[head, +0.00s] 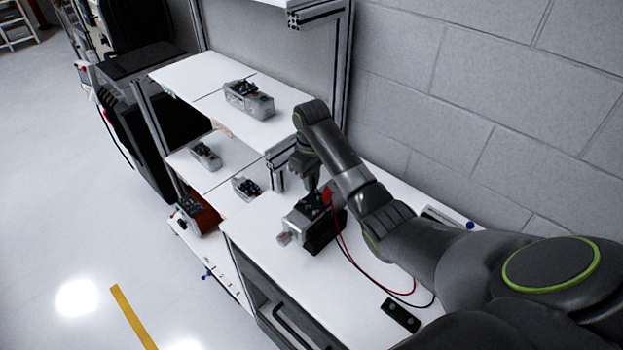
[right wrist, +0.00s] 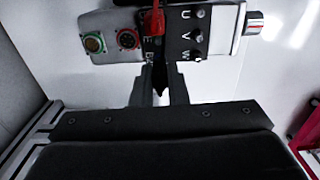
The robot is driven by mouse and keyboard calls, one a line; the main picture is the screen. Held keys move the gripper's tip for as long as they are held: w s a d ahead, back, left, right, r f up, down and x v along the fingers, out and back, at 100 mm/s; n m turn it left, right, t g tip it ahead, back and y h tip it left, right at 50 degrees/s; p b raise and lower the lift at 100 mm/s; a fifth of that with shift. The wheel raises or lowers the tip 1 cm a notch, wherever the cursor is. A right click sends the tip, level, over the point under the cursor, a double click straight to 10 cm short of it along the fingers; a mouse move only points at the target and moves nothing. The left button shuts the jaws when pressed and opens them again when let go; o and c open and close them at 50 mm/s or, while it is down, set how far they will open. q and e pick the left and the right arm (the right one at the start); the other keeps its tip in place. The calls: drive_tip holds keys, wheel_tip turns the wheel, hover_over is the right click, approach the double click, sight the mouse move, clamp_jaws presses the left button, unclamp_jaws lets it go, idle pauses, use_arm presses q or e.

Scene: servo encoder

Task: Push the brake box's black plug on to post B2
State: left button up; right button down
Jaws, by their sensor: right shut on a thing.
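The servo motor (head: 300,226) lies on the white bench with its terminal face up. In the right wrist view its terminal plate (right wrist: 184,38) shows posts marked U, V, W on the right and a B-marked column on the left. A red plug (right wrist: 155,22) stands on the upper post of that column; it also shows in the head view (head: 327,196). My right gripper (right wrist: 160,88) is shut on the black plug (right wrist: 160,76), just at the plate's lower edge by the lower B post. The post is mostly hidden, so I cannot tell whether they touch. My left gripper is out of view.
Red and black leads (head: 372,278) loop over the bench to the right. A flat black piece (head: 401,315) lies near the front edge. Other motors stand on the shelves (head: 249,98) and lower left. A grey block wall (head: 480,100) is behind.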

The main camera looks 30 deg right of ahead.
drive_tip(key=shift+f, duration=0.1)
drive_tip(key=c, duration=1.3)
unclamp_jaws()
drive_tip(key=shift+c, duration=0.2)
